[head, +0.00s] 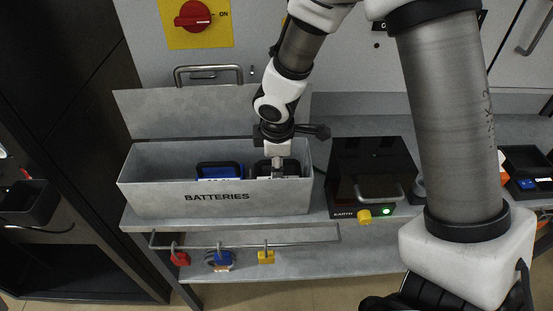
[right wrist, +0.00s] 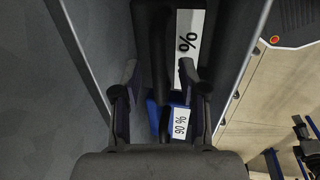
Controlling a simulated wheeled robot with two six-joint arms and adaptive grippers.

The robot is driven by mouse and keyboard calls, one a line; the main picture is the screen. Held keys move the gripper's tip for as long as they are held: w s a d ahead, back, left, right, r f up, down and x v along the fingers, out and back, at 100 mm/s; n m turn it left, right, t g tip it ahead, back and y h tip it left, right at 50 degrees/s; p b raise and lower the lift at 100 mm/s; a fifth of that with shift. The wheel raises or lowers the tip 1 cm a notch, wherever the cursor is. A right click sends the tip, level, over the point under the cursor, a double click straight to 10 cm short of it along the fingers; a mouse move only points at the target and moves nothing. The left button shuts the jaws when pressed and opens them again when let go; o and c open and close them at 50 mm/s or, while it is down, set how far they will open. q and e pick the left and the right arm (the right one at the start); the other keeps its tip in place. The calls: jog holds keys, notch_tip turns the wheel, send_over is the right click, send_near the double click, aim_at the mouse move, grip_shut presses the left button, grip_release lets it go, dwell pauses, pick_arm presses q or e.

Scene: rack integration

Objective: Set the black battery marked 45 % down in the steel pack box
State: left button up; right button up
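The steel pack box (head: 150,200), marked BATTERIES, stands on the shelf with its lid raised at the back. A black battery (head: 263,169) is inside its right part. In the right wrist view the black battery (right wrist: 145,18) has a white label showing "%"; its number is not readable. A blue battery (head: 220,167) is left of it in the box; its label reads 90 % in the right wrist view (right wrist: 180,122). My right gripper (right wrist: 158,72) points down into the box. Its fingers are apart, either side of the black battery's handle, with gaps showing. My left gripper is not seen.
A black unit with a green light (head: 372,170) and a yellow knob stands close right of the box. Red, blue and yellow padlocks (head: 222,258) hang from the front rail. A red switch (head: 192,15) is on the panel behind. A dark cabinet is on the left.

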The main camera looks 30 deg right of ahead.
jog(key=shift+f, duration=0.1)
jog(key=v, duration=1.2)
jog(key=shift+a, duration=0.1)
